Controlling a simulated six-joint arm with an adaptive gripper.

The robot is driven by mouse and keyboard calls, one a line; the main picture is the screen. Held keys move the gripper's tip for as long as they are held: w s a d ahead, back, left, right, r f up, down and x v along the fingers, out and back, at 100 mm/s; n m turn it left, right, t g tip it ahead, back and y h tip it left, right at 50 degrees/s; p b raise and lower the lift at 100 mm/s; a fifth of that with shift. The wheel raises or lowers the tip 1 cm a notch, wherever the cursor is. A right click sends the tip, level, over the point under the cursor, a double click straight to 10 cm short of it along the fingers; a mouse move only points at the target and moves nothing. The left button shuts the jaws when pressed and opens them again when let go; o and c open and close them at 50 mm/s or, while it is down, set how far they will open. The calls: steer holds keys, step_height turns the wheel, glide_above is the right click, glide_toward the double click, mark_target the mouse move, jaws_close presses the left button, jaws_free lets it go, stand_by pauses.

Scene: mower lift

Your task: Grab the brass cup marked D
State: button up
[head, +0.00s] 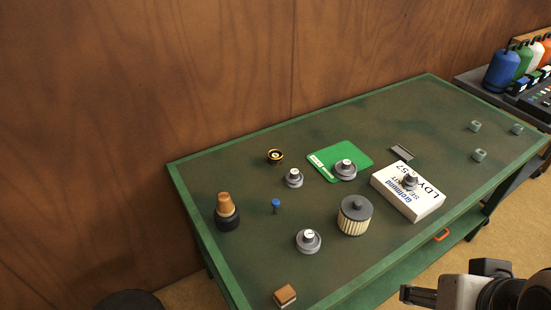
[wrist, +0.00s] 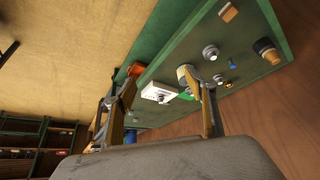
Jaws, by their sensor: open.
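Several small grey round cups with pale tops stand on the green table (head: 270,225). One cup (head: 293,178) is near the middle, one (head: 345,171) is on the green card, one (head: 308,241) is near the front and one (head: 410,182) is on the white box. Their markings are too small to read, so I cannot tell which is D. None looks clearly brass; a black and gold ring-like piece (head: 275,156) lies towards the back. My gripper (wrist: 165,78) is open and empty, apart from the cups. In the head view, part of my arm shows at the lower right.
A white box (head: 405,200), a ribbed filter (head: 354,222), a blue pin (head: 276,204), a brown-topped dark piece (head: 226,212) and a brown block (head: 285,295) share the table. Green card (head: 325,160) lies mid-table. The wooden wall (head: 150,80) is behind.

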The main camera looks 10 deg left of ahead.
steer(key=w+r+n+t, duration=0.1)
steer(key=w+r+t, duration=0.25)
steer(key=w, duration=1.85)
steer(key=w+a+f+n, duration=0.1)
steer(key=w+a, duration=0.3)
steer(key=w, duration=0.5)
steer(key=w+a+f+n, duration=0.15)
steer(key=w+a, duration=0.25)
steer(key=w, duration=0.4)
steer(key=n+y, duration=0.4)
steer(key=y, duration=0.3)
glide_above(278, 159)
steer(key=s+d, duration=0.2)
steer(key=d, duration=0.7)
step_height(278, 159, down, 19)
steer(key=shift+n+g+y, duration=0.25)
steer(key=shift+n+y, duration=0.5)
steer(key=shift+y, duration=0.05)
steer(key=a+f, duration=0.2)
steer(key=s+a+f, duration=0.1)
steer(key=a+f, duration=0.1)
steer(key=f, duration=0.1)
steer(key=a+f, duration=0.2)
steer(key=shift+s+f, duration=0.2)
steer(key=shift+f, duration=0.1)
steer(key=shift+w, duration=0.1)
